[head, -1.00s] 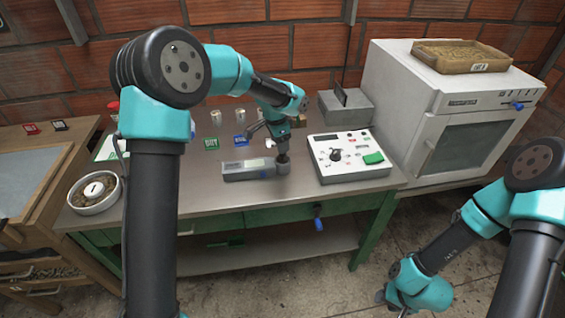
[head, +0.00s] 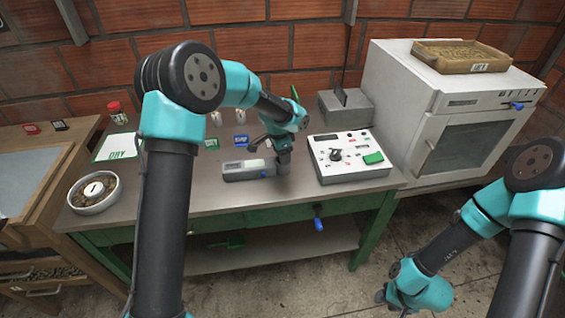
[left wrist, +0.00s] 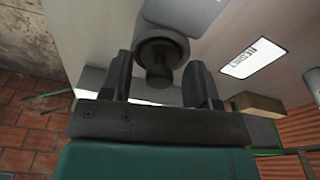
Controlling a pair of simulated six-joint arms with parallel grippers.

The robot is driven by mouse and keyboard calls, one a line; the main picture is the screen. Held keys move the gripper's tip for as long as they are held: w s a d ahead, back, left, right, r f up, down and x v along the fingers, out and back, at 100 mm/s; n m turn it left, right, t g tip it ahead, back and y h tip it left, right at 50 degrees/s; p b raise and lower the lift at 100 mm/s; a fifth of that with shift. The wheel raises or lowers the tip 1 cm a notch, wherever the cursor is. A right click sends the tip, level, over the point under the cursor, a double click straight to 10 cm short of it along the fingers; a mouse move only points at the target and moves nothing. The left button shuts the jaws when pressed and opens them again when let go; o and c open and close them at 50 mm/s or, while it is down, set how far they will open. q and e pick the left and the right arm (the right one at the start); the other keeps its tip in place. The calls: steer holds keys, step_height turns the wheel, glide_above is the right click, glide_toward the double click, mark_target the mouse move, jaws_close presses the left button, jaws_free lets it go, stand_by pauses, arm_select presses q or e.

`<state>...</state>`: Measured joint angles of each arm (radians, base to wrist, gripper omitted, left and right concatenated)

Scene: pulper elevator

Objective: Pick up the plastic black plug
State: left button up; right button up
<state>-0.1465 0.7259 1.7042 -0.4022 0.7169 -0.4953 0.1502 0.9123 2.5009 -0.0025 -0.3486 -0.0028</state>
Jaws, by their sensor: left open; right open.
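The black plug (left wrist: 160,62) shows in the left wrist view as a dark round piece with a narrower knob, at the end of a grey device. In the head view the plug (head: 283,163) looks like a dark grey cylinder at the right end of the grey meter (head: 245,170) on the table. My left gripper (left wrist: 160,85) is open, with one finger on each side of the plug's knob and gaps showing. In the head view the left gripper (head: 281,145) is just above the plug. My right gripper (head: 383,295) is low at the right, away from the table; its fingers barely show.
A white control box (head: 347,157) with a green button stands right of the plug. A grey box (head: 345,106) is behind it, and a white oven (head: 450,110) is at the right. A round dish (head: 95,192) and a DRY card (head: 115,147) are at the left.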

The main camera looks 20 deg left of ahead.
stand_by(0.4)
arm_select(q)
steer(key=c, duration=1)
steer(key=shift+r, duration=0.15)
step_height(320, 180, up, 10)
steer(key=shift+f, duration=0.1)
stand_by(0.4)
